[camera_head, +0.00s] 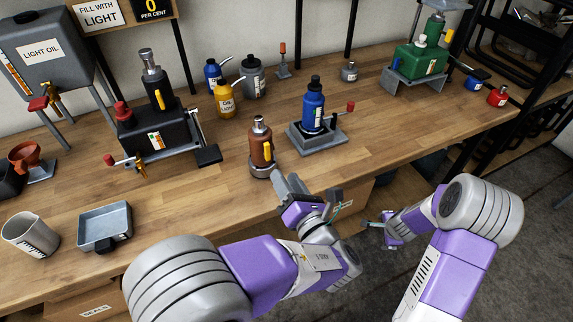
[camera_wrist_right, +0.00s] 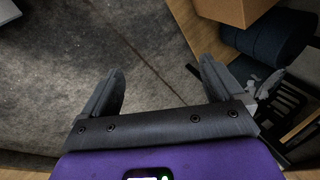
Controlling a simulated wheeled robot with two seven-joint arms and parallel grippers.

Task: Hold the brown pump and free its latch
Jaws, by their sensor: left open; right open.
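The brown pump (camera_head: 261,142) stands upright on the wooden bench near its front edge, on a round metal base (camera_head: 263,171). A yellow piece, which may be its latch (camera_head: 267,151), shows on its right side. My left gripper (camera_head: 290,183) is open just in front and to the right of the pump's base. Whether a finger touches the base I cannot tell. My right gripper (camera_head: 376,224) is off the bench front, low over the floor. In the right wrist view my right gripper (camera_wrist_right: 160,85) is open, with nothing between its fingers.
A blue pump (camera_head: 313,112) on a grey stand with a red-knobbed lever is right of the brown pump. A black pump unit (camera_head: 157,125) with a black pedal (camera_head: 208,155) is to the left. Bench front right is clear.

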